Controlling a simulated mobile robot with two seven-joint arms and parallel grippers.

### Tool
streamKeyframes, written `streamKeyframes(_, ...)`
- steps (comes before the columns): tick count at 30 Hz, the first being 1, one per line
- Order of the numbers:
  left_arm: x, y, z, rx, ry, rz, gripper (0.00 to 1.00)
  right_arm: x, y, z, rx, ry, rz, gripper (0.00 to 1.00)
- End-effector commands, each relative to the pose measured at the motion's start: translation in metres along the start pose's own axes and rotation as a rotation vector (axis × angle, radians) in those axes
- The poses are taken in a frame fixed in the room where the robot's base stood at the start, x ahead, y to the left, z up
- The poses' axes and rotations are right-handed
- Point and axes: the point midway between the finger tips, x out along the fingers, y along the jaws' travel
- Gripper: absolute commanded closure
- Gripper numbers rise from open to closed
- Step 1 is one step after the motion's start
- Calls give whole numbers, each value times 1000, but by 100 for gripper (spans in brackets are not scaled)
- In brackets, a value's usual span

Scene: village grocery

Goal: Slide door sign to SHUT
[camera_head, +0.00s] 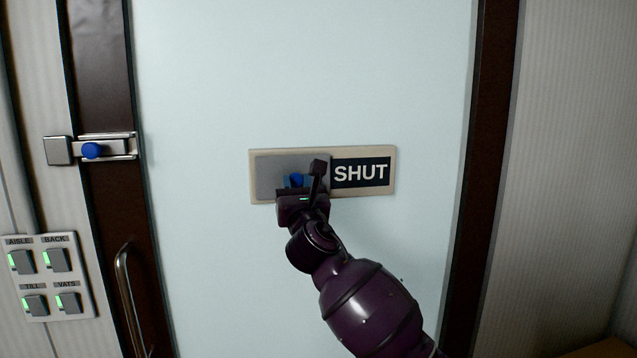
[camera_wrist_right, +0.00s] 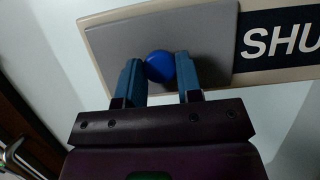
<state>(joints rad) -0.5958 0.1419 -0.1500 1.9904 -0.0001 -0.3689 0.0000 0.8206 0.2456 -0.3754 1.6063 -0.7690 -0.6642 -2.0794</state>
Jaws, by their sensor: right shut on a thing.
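The door sign (camera_head: 254,198) is a beige-framed plate on the pale blue door. Its grey sliding cover (camera_head: 267,172) sits over the left part, and the word SHUT (camera_head: 361,173) shows in white on black at the right. My right gripper (camera_head: 304,177) is at the cover, shut on its blue knob (camera_head: 296,180). In the right wrist view the knob (camera_wrist_right: 160,66) sits between the two blue-faced fingers (camera_wrist_right: 161,75), against the grey cover (camera_wrist_right: 215,38). What lies under the cover is hidden. My left gripper is not in view.
A bolt with a blue knob (camera_head: 92,150) is on the door's left edge, above a curved metal handle (camera_head: 125,290). A panel of several labelled switches (camera_head: 48,276) is on the left wall. The door surface around the sign is clear.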

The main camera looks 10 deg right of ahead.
Motion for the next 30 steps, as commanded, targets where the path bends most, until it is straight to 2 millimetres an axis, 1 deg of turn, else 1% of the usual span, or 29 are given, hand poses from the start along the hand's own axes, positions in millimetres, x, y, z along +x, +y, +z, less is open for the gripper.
streamKeyframes(3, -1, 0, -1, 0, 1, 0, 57, 0, 9, 0, 1, 1, 0, 100)
streamKeyframes(6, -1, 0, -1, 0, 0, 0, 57, 0, 12, 0, 1, 1, 1, 100)
streamKeyframes(16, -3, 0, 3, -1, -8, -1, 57, -1, 14, -1, 1, 1, 3, 100)
streamKeyframes(17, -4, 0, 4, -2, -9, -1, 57, -1, 14, -1, 1, 1, 3, 63)
streamKeyframes(21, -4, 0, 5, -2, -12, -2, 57, 0, 13, 0, 1, 1, 2, 41)
streamKeyframes(30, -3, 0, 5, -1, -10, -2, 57, -1, 12, 0, 0, 0, 0, 41)
